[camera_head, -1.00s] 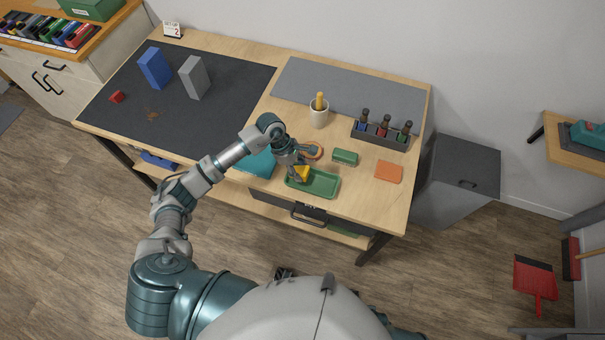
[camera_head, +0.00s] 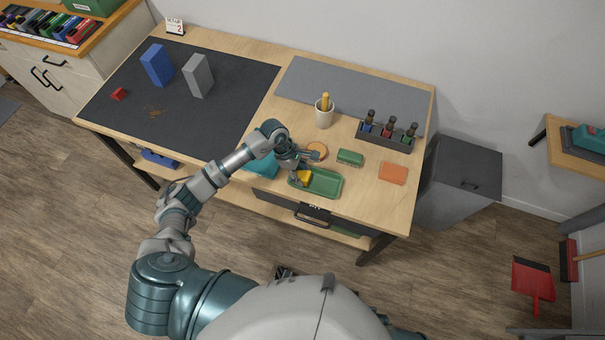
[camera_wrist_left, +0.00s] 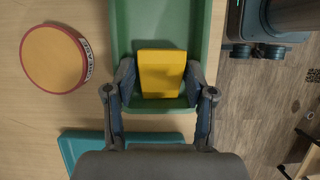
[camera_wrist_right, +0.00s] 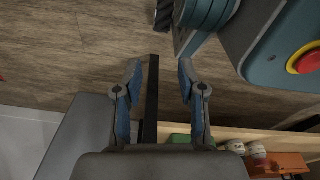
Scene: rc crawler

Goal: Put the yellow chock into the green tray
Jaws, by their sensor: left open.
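The yellow chock (camera_head: 304,176) lies in the left end of the green tray (camera_head: 328,188) on the wooden workbench. In the left wrist view the chock (camera_wrist_left: 161,73) sits inside the tray's near end (camera_wrist_left: 204,30). My left gripper (camera_head: 302,167) is open, with its fingers (camera_wrist_left: 160,78) on either side of the chock and a narrow gap at each side. The fingers hide part of the chock in the head view. My right gripper (camera_wrist_right: 160,68) is open and empty, away from the tray.
A teal item (camera_head: 262,165) lies left of the tray. An orange round item (camera_head: 317,151), a green block (camera_head: 350,157) and an orange pad (camera_head: 393,173) lie nearby. A cup (camera_head: 324,116) and a dark rack (camera_head: 387,136) stand behind. The dark mat's near part is clear.

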